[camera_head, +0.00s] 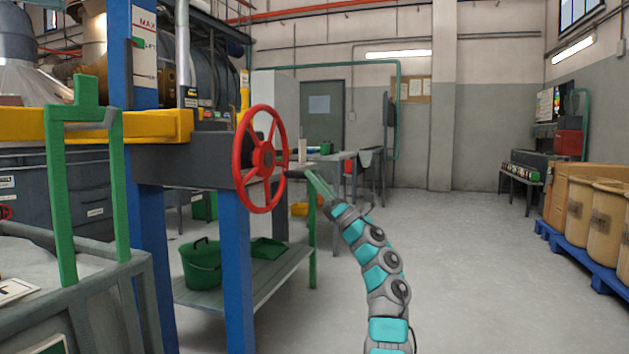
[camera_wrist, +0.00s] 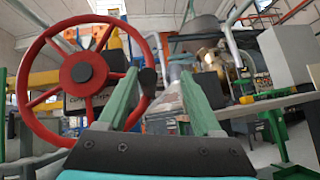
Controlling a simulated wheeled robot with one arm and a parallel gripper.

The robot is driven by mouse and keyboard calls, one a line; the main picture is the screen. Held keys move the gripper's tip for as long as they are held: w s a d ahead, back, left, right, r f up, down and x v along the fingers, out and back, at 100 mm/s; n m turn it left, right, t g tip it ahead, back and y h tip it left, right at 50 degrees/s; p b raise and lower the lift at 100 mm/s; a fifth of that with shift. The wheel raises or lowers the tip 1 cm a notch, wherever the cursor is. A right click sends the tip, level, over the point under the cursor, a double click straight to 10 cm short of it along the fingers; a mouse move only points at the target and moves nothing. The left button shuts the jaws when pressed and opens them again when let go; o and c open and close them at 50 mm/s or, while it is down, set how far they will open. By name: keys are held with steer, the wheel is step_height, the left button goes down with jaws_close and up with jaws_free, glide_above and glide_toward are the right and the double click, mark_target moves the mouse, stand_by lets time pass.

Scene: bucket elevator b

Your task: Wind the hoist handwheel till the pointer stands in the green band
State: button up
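The red handwheel (camera_head: 262,158) stands upright on the end of a dark beam in the head view. It fills the left of the wrist view (camera_wrist: 84,73), with a dark knob (camera_wrist: 148,81) at its rim. My gripper (camera_head: 314,180) is just right of the wheel, level with its lower half. Its two green fingers (camera_wrist: 160,90) are apart with nothing held. The left finger overlaps the rim in the wrist view, near the knob; contact cannot be told. A white scale plate (camera_head: 145,45) marked MAX and LIFT is on the blue post, with a small green piece (camera_head: 137,43) at its edge. Pointer and band cannot be told apart.
A grey bin with a green frame (camera_head: 62,200) stands at the near left. A green bucket (camera_head: 202,265) sits on a low shelf under the wheel. A workbench (camera_head: 345,156) is behind. Barrels on a blue pallet (camera_head: 600,262) stand right. The middle floor is clear.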

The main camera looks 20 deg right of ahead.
steer(key=shift+d+f, duration=0.15)
stand_by(0.3)
steer(key=v, duration=0.7)
steer(key=shift+s+h, duration=0.2)
steer(key=shift+h, duration=0.1)
steer(key=shift+d+f, duration=0.1)
steer(key=shift+f, duration=0.05)
steer(key=shift+c, duration=0.2)
